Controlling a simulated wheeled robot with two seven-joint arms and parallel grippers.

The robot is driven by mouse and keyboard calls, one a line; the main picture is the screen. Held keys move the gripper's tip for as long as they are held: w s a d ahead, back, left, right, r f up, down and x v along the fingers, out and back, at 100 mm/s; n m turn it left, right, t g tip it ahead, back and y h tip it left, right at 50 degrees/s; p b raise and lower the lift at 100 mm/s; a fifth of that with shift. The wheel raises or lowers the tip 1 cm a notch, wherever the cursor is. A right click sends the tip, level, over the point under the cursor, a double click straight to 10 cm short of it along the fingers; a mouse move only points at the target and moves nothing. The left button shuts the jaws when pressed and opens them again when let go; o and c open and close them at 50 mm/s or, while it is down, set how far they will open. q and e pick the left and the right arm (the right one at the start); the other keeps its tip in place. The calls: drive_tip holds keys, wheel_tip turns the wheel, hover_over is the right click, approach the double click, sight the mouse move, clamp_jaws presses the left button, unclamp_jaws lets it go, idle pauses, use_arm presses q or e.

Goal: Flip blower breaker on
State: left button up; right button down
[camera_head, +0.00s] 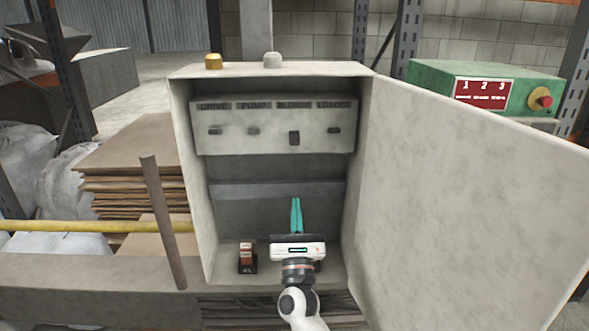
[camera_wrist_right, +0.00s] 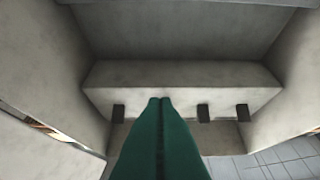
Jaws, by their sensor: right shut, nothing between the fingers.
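The breaker panel (camera_head: 273,113) is in the upper part of an open grey cabinet, with a row of labelled switches. The blower breaker (camera_head: 294,138), third from the left, looks longer and hangs lower than its neighbours. My right gripper (camera_head: 296,203) has teal fingers, shut and empty, pointing up inside the cabinet below the blower breaker, apart from it in the head view. In the right wrist view the shut fingers (camera_wrist_right: 160,102) overlap the panel (camera_wrist_right: 180,85); three dark switches show and the fingers may hide another. My left gripper is not in view.
The cabinet door (camera_head: 470,180) stands open on the right, and the cabinet's side walls flank my gripper. A small brown-and-black block (camera_head: 246,257) sits on the cabinet floor, left of my wrist. A green box with a red button (camera_head: 541,99) stands behind the door.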

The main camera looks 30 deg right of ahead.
sight(294, 138)
drive_tip(key=p+x, duration=0.2)
drive_tip(key=x, duration=0.7)
drive_tip(key=shift+w+r+p, duration=0.25)
drive_tip(key=shift+r+p, duration=0.05)
drive_tip(key=shift+p, duration=0.1)
drive_tip(key=r, duration=0.1)
drive_tip(key=r+p, duration=0.1)
drive_tip(key=s+r+p, duration=0.1)
drive_tip(key=shift+a+r, duration=0.3)
drive_tip(key=shift+r, duration=0.05)
